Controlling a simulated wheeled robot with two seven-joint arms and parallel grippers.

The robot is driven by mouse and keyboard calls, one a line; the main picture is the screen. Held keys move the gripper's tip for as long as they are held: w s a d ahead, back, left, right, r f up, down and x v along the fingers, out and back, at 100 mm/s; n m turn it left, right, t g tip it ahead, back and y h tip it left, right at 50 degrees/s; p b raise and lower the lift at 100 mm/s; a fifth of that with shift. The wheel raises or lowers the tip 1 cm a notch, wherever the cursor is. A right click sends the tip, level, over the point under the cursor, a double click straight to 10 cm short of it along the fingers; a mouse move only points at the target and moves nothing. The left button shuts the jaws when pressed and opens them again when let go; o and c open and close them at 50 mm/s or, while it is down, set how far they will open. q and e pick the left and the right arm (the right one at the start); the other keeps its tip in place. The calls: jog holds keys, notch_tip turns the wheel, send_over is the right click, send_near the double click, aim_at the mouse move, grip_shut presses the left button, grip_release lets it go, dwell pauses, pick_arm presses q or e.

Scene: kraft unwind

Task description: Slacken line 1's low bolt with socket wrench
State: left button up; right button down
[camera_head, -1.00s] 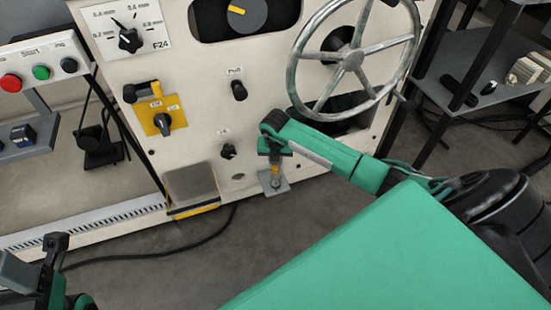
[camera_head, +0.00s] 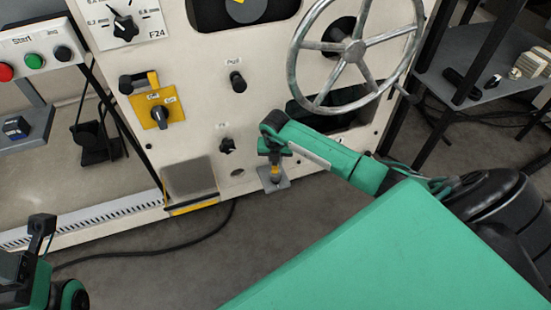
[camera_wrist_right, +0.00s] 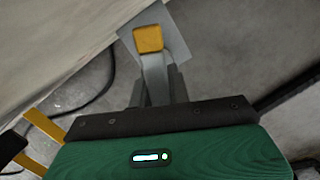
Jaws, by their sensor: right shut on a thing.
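My right gripper (camera_head: 273,149) is low in front of the cream machine panel (camera_head: 200,95). It is shut on a tool with a grey shank (camera_wrist_right: 155,78) and an orange end (camera_wrist_right: 148,39), which I take to be the socket wrench. In the head view the wrench (camera_head: 275,170) points down over a small grey metal plate (camera_head: 271,185) at the panel's foot. The bolt cannot be made out, and I cannot tell whether the wrench touches it. My left gripper (camera_head: 40,232) is at the lower left edge, away from the panel; its jaws are unclear.
A spoked handwheel (camera_head: 352,50) is above my right forearm. Knobs and a yellow switch plate (camera_head: 158,112) are on the panel. A grey pedal-like block (camera_head: 190,178) is left of the metal plate. A black cable (camera_head: 150,252) crosses the floor. A dark shelf (camera_head: 490,95) is at right.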

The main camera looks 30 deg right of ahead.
dwell(0.3)
jog(key=shift+f, duration=0.25)
dwell(0.5)
jog(key=shift+f, duration=0.25)
dwell(0.6)
jog(key=shift+f, duration=0.15)
dwell(0.5)
jog(key=shift+f+n, duration=0.1)
jog(key=shift+n, duration=1.1)
